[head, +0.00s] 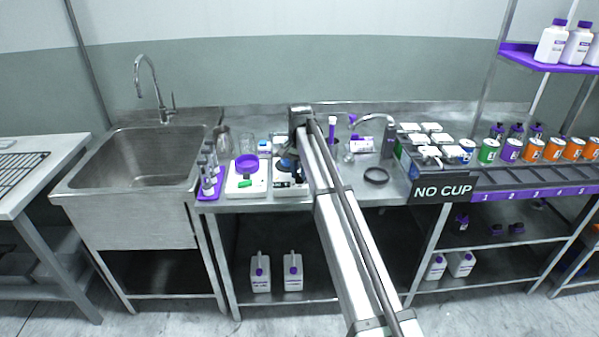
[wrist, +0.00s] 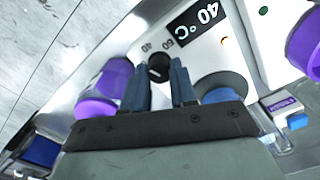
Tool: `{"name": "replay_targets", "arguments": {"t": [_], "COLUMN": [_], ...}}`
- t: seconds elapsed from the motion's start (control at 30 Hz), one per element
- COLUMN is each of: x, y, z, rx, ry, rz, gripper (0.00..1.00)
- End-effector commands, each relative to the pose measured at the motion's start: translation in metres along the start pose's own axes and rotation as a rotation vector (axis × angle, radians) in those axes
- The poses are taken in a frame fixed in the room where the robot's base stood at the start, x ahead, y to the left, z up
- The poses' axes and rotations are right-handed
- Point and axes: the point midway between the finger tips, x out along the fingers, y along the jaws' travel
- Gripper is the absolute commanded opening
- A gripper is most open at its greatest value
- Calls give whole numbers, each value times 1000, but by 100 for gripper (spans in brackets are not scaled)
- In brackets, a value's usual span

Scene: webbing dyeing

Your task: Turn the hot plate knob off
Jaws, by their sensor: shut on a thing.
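The hot plate (wrist: 200,52) shows in the wrist view as a pale front panel with a black "40 °C" display (wrist: 198,22) and an orange light. Its black knob (wrist: 159,66) sits between the two blue-grey fingers of my gripper (wrist: 160,74), with small dial numbers around it. My gripper is shut on the knob. In the head view the hot plate (head: 284,190) stands on the steel counter, partly hidden by my arm. The knob cannot be made out there.
Left of the hot plate, a white device (head: 235,190) carries a purple dish (head: 247,164). Bottles stand on a purple tray (head: 212,190) by the sink (head: 150,160).

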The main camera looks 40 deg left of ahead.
Motion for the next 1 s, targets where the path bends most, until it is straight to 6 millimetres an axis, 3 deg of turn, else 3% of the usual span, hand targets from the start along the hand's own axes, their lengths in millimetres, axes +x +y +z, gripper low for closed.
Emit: {"name": "replay_targets", "arguments": {"t": [0.6, 1.0], "x": [0, 0], "y": [0, 0], "z": [0, 0], "rx": [-547, -731], "ry": [-2, -2], "rz": [0, 0], "gripper": [0, 0]}}
